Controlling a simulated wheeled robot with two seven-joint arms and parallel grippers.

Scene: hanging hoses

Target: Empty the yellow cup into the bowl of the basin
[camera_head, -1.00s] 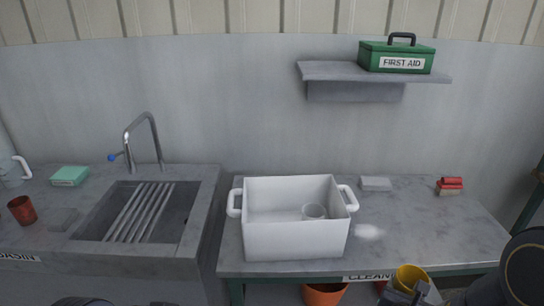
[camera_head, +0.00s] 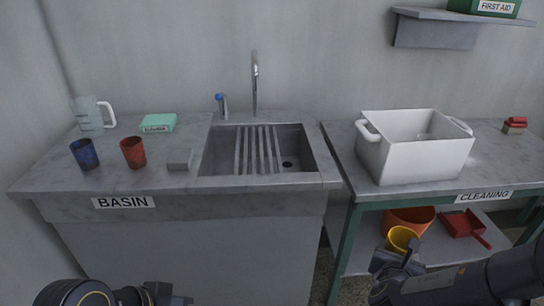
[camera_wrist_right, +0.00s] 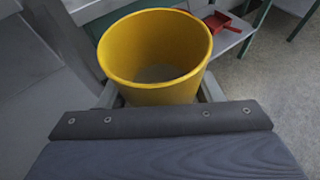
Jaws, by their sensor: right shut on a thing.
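My right gripper (camera_head: 392,262) is shut on the yellow cup (camera_head: 402,239) and holds it upright in front of the cleaning table, below its top. In the right wrist view the yellow cup (camera_wrist_right: 155,50) sits between the fingers, and pale contents show at its bottom. The basin (camera_head: 190,207) stands to the left, its sunken bowl (camera_head: 291,160) with a drain hole at the right and a rack of metal bars across its left part. My left gripper (camera_head: 165,298) is low at the bottom edge, in front of the basin; its fingers are not clear.
A blue cup (camera_head: 85,154), red cup (camera_head: 133,152), grey block (camera_head: 180,160), green box (camera_head: 158,123) and clear jug (camera_head: 91,114) stand left of the bowl. A tap (camera_head: 255,85) rises behind it. A white tub (camera_head: 413,160) stands on the cleaning table, an orange bucket (camera_head: 410,218) and red dustpan (camera_head: 462,224) below.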

